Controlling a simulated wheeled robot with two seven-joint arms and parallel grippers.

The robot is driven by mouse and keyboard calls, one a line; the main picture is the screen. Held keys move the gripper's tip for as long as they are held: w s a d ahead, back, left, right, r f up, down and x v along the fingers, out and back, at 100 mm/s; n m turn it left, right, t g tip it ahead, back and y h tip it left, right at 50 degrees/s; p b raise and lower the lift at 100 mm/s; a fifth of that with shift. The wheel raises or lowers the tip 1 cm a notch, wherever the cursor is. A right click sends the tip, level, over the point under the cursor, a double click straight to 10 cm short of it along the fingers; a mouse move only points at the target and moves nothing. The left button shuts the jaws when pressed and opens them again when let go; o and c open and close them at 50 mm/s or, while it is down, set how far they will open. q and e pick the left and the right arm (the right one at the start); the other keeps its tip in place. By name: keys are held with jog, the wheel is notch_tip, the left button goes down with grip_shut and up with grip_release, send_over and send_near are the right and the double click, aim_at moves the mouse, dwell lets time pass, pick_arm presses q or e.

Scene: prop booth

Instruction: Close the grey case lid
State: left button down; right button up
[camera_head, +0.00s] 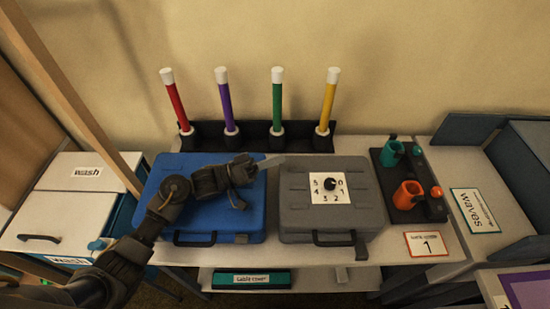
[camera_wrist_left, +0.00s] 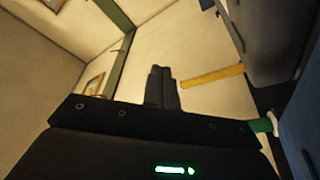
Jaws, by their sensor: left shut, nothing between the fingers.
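The grey case (camera_head: 300,222) lies on the table, its lid (camera_head: 362,190) down flat over the base as far as I can see. A white card with numbers and a black dial (camera_head: 330,184) sits on the lid. My right gripper is not in view.
The blue case (camera_head: 250,218) lies close on the left. Behind stand red, purple, green and yellow wands (camera_head: 328,100) in a black rack (camera_head: 308,143). A dark tray (camera_head: 432,209) with teal and orange cups is on the right. A white "wash" box (camera_head: 60,215) stands far left.

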pick_arm(q)
notch_tip(320, 180, up, 4)
jog(key=r+p, duration=0.1)
jog(key=p, duration=0.4)
jog(key=a+f+b, duration=0.4)
jog(key=a+b, duration=0.1)
jog(key=a, duration=0.4)
jog(key=shift+s+a+f, duration=0.15)
jog(key=shift+s+a, duration=0.1)
